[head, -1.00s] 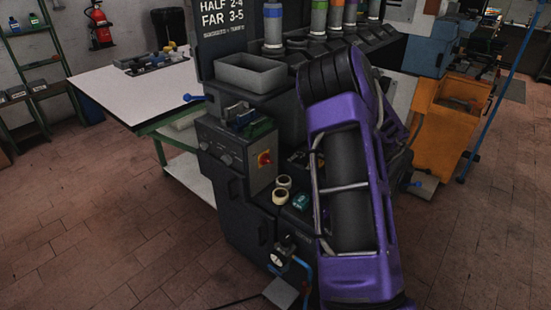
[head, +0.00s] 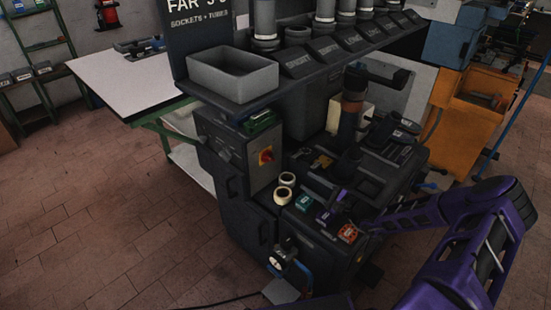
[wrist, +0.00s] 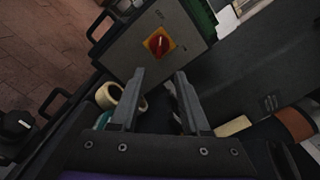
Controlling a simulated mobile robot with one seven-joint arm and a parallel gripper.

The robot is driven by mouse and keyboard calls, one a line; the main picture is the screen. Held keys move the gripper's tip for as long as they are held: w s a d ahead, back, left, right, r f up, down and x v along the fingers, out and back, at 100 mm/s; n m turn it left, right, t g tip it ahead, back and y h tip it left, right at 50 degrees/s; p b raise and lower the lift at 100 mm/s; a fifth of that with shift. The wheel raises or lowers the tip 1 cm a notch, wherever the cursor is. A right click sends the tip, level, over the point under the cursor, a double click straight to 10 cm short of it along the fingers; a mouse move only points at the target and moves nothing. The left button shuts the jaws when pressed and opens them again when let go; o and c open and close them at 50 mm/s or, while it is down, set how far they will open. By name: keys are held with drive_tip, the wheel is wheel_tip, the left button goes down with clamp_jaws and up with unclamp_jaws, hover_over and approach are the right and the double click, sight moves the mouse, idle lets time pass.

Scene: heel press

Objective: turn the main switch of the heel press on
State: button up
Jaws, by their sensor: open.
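The main switch is a red rotary knob on a yellow plate, on the grey side panel of the heel press. In the head view the switch (head: 265,156) is left of centre and unobstructed. In the wrist view the switch (wrist: 158,42) is above and ahead of my fingertips, between their lines. My gripper (wrist: 161,73) is open and empty, its two dark fingers pointing toward the panel, apart from the switch. The knob's exact setting is too small to read. In the head view my gripper is hard to pick out against the dark machine.
Two tape rolls (head: 283,188) lie on the press ledge below the switch; one roll (wrist: 108,96) shows beside my left finger. A grey bin (head: 233,76) sits on the shelf above. A green-legged table (head: 120,80) stands left. An orange cabinet (head: 465,110) stands right.

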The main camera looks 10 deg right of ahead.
sight(271, 159)
drive_tip(key=b+x, duration=0.1)
drive_tip(key=x, duration=1.6)
drive_tip(key=shift+c, duration=0.3)
clamp_jaws()
